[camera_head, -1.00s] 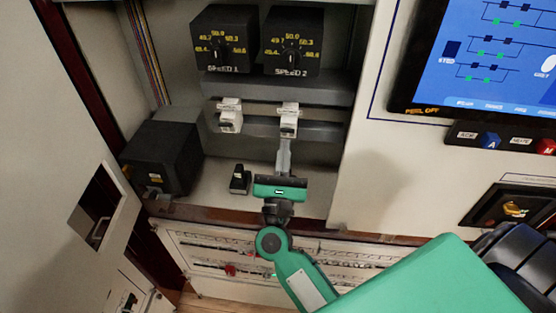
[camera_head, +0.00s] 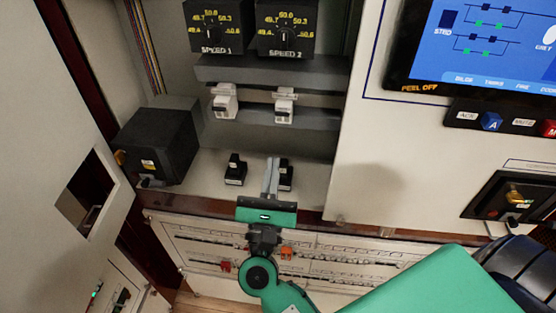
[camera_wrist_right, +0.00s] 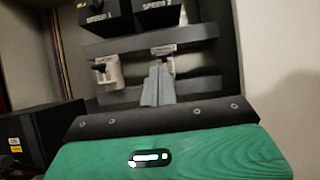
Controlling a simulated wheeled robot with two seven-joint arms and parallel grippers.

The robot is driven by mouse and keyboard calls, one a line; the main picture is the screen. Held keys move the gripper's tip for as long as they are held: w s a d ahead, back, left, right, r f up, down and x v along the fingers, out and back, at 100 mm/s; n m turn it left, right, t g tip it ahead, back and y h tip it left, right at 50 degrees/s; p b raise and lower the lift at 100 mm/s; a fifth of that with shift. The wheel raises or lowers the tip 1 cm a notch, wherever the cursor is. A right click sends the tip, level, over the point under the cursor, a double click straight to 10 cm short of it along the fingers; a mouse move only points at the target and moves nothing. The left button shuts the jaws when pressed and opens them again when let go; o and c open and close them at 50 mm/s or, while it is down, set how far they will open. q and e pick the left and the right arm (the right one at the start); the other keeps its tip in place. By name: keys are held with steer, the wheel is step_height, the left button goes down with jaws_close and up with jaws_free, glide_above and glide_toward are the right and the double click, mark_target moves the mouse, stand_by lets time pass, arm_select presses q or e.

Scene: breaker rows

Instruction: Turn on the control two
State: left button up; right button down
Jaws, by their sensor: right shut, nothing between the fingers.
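Two white breakers sit on the grey rail in the cabinet, a left one (camera_head: 224,103) and a right one (camera_head: 285,106). Below them, two black switches stand on the cabinet floor, a left one (camera_head: 235,171) and a right one (camera_head: 286,176). No label naming control two is readable. My right gripper (camera_head: 272,163) is shut and empty, its fingers partly covering the right black switch. In the right wrist view the fingers (camera_wrist_right: 158,70) overlap the right breaker (camera_wrist_right: 163,52); the left breaker (camera_wrist_right: 107,73) shows clear with a dark lever. My left gripper is out of view.
Dials SPEED 1 (camera_head: 213,30) and SPEED 2 (camera_head: 287,32) are above a grey ledge (camera_head: 270,71). A black box (camera_head: 155,143) stands at left, beside an open panel door (camera_head: 45,130). A screen (camera_head: 480,45) is at right. A lower labelled panel (camera_head: 330,262) lies under the cabinet edge.

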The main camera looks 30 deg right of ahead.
steer(key=shift+s+a+r, duration=0.25)
steer(key=shift+s+a, duration=0.1)
steer(key=shift+s, duration=0.3)
steer(key=shift+s+a+r, duration=0.2)
steer(key=shift+s+a, duration=0.1)
steer(key=shift+s, duration=0.3)
